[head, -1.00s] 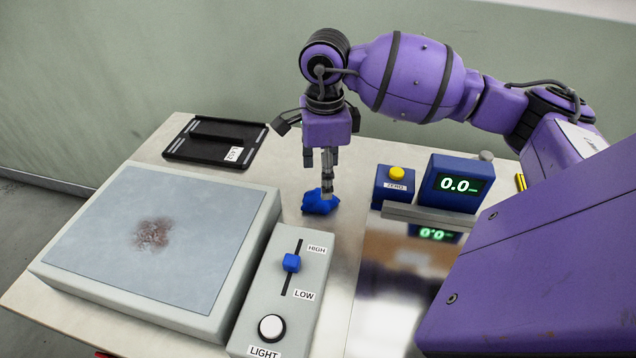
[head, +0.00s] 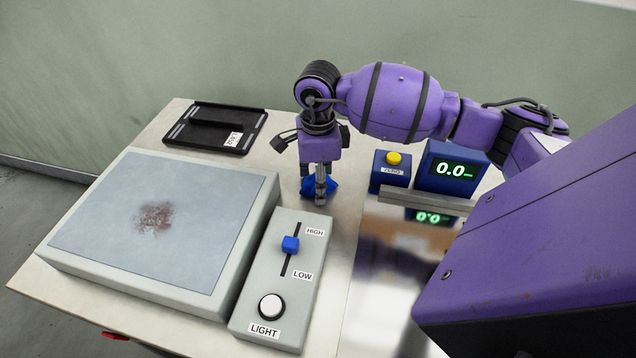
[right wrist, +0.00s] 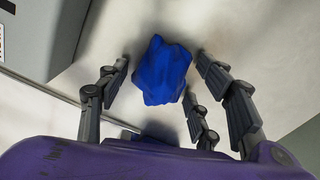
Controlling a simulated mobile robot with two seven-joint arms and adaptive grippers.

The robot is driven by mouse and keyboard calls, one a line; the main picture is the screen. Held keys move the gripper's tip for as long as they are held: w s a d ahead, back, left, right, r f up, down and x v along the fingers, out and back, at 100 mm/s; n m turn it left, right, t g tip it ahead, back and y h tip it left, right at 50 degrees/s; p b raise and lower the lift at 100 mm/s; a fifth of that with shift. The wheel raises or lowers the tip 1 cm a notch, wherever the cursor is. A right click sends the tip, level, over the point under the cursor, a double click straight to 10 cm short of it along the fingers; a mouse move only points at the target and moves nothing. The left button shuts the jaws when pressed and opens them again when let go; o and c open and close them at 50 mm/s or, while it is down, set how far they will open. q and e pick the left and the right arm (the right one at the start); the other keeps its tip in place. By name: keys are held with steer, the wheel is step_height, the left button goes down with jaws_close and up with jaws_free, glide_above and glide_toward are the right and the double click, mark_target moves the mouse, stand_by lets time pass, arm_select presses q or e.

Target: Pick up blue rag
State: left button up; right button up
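The blue rag (head: 318,186) lies crumpled on the table, just behind the slider box, partly hidden by my right gripper in the head view. My right gripper (head: 320,186) points down at the rag from above. In the right wrist view the rag (right wrist: 163,72) sits between the spread fingers of my right gripper (right wrist: 160,75), with one finger on the left and two on the right. Gaps show between the rag and the fingers, so the gripper is open around it. My left gripper is not in view.
A grey panel with a brown stain (head: 154,217) stands left. The slider box (head: 272,320) with LIGHT button is in front. A black tray (head: 216,128) lies at the back left. A yellow-button box (head: 391,170) and 0.0 display (head: 450,170) stand close right.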

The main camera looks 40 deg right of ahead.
steer(key=c, duration=0.9)
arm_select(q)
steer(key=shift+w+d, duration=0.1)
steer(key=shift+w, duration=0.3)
arm_select(e)
steer(key=shift+o, duration=0.2)
steer(key=shift+r, duration=0.45)
step_height(320, 180, up, 2)
steer(key=shift+w+r, duration=0.1)
steer(key=shift+r, duration=0.15)
arm_select(q)
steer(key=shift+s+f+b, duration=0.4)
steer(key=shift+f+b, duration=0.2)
steer(key=shift+b, duration=0.05)
arm_select(e)
steer(key=s+a+r, duration=0.6)
steer(key=a+r, duration=0.3)
steer(key=a, duration=0.3)
steer(key=shift+s+a+r, duration=0.2)
steer(key=shift+s+r, duration=0.15)
